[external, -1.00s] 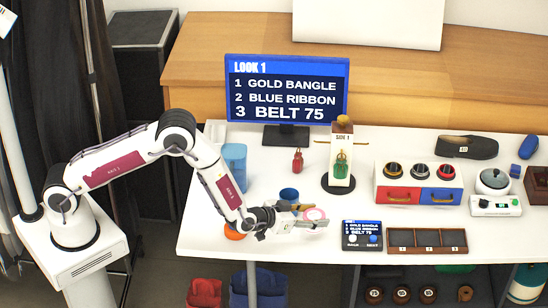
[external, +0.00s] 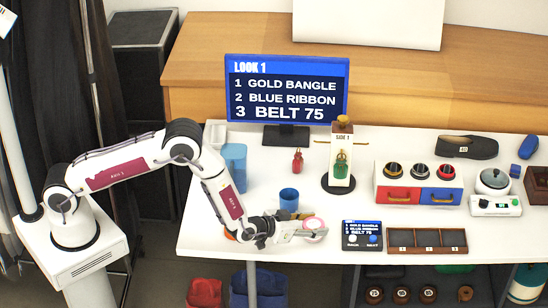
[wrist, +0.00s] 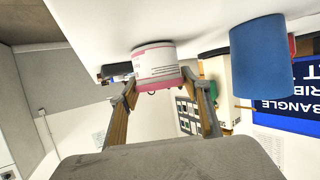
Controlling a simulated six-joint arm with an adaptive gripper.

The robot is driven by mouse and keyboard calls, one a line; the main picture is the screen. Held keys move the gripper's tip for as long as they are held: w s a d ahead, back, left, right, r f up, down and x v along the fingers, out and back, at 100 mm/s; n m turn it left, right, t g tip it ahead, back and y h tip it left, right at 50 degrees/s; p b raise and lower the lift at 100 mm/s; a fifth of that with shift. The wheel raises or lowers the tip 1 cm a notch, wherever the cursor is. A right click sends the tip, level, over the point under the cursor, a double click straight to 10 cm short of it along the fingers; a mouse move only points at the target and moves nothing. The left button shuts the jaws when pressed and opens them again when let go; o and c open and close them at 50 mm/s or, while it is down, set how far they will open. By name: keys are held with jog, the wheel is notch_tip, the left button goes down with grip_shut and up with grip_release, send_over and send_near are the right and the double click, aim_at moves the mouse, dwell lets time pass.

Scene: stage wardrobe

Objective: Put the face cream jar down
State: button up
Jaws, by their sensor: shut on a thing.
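The face cream jar (external: 314,224) is small and round, pink and white, near the front edge of the white table in the external view. My gripper (external: 309,233) reaches it from the left and is shut on it. In the wrist view the picture is inverted, and the jar (wrist: 155,62) sits between my two fingers (wrist: 160,82). Its base is at or very close to the white tabletop, with a dark shadow there. I cannot tell whether it bears fully on the table.
A blue cup (external: 289,199) stands just behind the jar. A small control panel (external: 362,235) and a dark compartment tray (external: 427,240) lie to the right. A mannequin stand (external: 340,165) is farther back. An orange object (external: 230,235) is partly hidden by my arm.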

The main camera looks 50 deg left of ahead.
jog(key=shift+f, duration=0.15)
jog(key=o, duration=1.2)
jog(key=shift+v, duration=6.05)
